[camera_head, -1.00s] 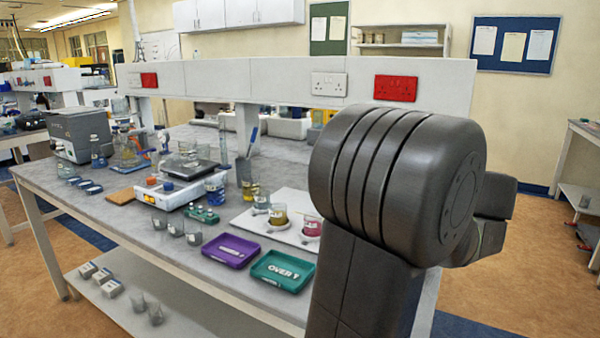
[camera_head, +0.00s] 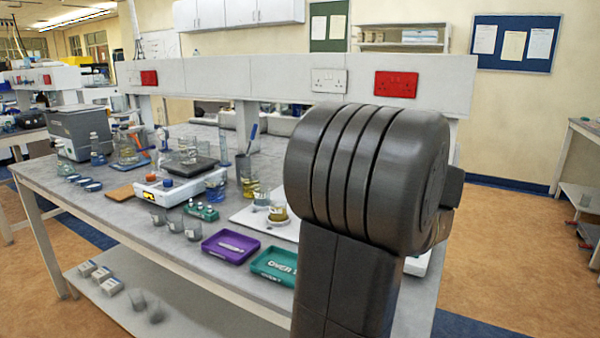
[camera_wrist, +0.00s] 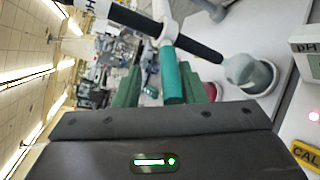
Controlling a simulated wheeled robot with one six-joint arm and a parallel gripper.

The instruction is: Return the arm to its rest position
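My arm (camera_head: 365,200) stands large in the right half of the head view, its dark rounded joint in front of the bench. My gripper is hidden behind it there. A teal rod (camera_wrist: 172,80) with a white collar and a black bar shows in line with the gap between the fingers. I cannot tell how near it is.
The bench (camera_head: 130,225) carries a purple tray (camera_head: 230,262), a teal tray (camera_head: 268,273), beakers and a small balance. In the wrist view, a meter marked pH (camera_wrist: 308,42) and a grey rounded object (camera_wrist: 248,75) are at right. Open floor (camera_head: 510,260) lies right of the bench.

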